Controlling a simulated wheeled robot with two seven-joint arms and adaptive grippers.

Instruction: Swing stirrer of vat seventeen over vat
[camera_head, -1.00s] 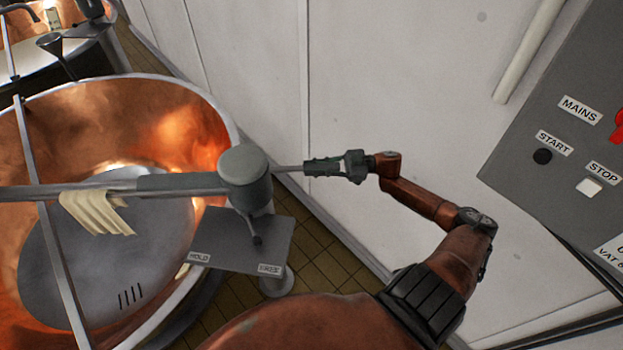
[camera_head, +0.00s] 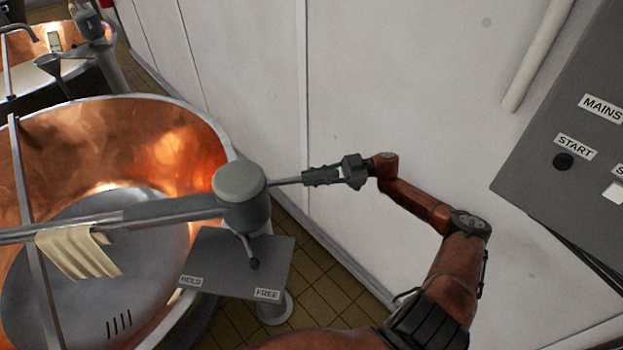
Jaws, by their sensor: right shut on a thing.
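The large copper vat (camera_head: 172,140) with a steel rim fills the left. The stirrer's long grey arm (camera_head: 165,208) runs from a round grey pivot head (camera_head: 240,188) leftward across the vat. A thin rod sticks out of the pivot head on the right. My right gripper (camera_head: 308,178) is shut on that rod, its arm reaching in from the lower right. A small lever (camera_head: 252,255) under the head hangs over a grey plate (camera_head: 225,262) marked HOLD and FREE, its tip nearer FREE. No vat number is readable. My left gripper is out of view.
A pale cloth (camera_head: 78,253) hangs over the stirrer arm. A steel bar (camera_head: 38,265) crosses the vat. A grey control panel (camera_head: 570,110) with START and MAINS labels is at right. A white wall (camera_head: 400,80) stands close behind my right arm. Another vat (camera_head: 45,65) is upper left.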

